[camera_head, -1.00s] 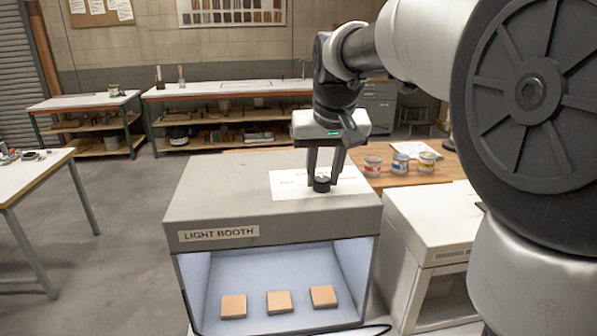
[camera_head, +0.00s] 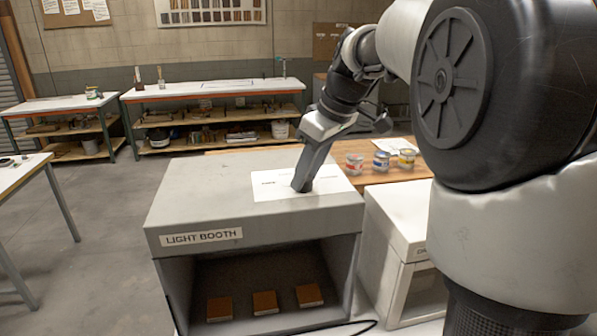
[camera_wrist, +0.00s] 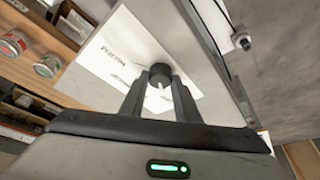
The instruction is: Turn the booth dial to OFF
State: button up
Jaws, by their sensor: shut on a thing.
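The light booth (camera_head: 200,262) is a grey box with an open front and a "LIGHT BOOTH" label. Its inside is dark, with three brown square samples (camera_head: 265,302) on its floor. A white label sheet (camera_head: 270,188) lies on its top. The black round dial (camera_wrist: 160,72) stands on that sheet in the wrist view, with a pale pointer mark; the print is too small to read. My gripper (camera_head: 302,186) is shut on the dial, one finger on each side, and is turned and tilted. In the head view my fingers hide the dial.
Several paint cans (camera_head: 381,161) stand on the wooden bench behind the booth at the right. A white box-like machine (camera_head: 395,235) stands close to the booth's right side. Benches with shelves line the back wall.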

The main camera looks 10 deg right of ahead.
jog(key=shift+n, duration=0.3)
dwell(0.4)
jog(key=o, duration=1)
jog(key=p+v, duration=0.1)
jog(key=v, duration=1.6)
jog(key=shift+w+d+r, duration=0.1)
jog(key=shift+r, duration=0.1)
